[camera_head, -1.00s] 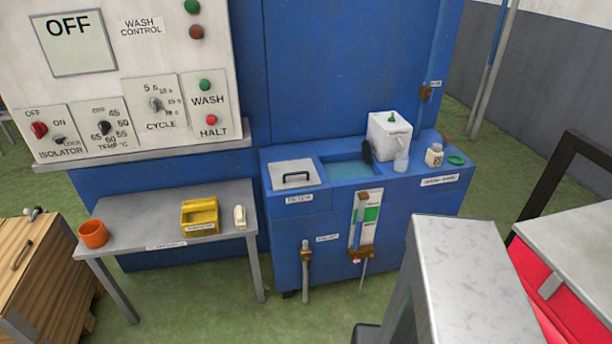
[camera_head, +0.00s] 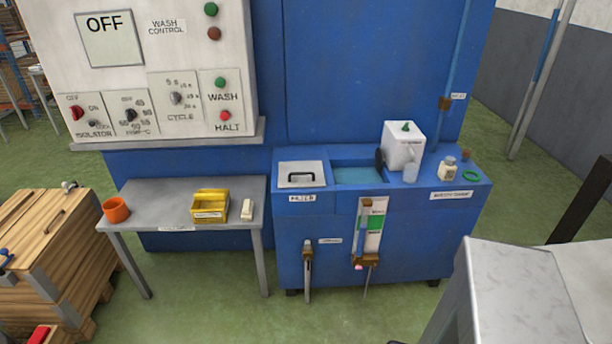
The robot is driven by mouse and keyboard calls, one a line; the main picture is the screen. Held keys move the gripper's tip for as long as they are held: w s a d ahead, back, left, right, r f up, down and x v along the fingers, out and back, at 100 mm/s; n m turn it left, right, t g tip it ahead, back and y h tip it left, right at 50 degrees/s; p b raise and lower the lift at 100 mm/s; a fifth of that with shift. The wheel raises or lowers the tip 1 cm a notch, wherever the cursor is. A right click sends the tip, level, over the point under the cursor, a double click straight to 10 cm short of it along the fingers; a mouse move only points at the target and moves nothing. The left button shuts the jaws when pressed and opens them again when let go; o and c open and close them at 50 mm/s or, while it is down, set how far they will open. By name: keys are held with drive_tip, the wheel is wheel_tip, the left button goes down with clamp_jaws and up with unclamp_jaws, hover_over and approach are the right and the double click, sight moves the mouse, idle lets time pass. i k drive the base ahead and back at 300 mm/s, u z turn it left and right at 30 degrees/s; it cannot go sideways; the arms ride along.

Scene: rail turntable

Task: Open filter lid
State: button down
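The filter lid (camera_head: 301,169) is a pale grey plate with a black bar handle. It lies flat and closed on the left part of the top of the blue wash tank (camera_head: 330,247). A white label sits on the tank front just below it. My gripper is not in view, so its state and its place relative to the lid do not show.
An open basin (camera_head: 358,175) is right of the lid, beside a white container (camera_head: 403,147), a beaker and a bottle. A grey table (camera_head: 160,189) with an orange cup (camera_head: 116,210) and yellow bin (camera_head: 209,206) stands left.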

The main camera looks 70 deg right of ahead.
sight(298, 174)
drive_tip(key=z, duration=0.3)
drive_tip(key=i, duration=1.1)
drive_tip(key=u, duration=0.75)
drive_tip(key=k, duration=0.2)
drive_tip(key=z, duration=3.3)
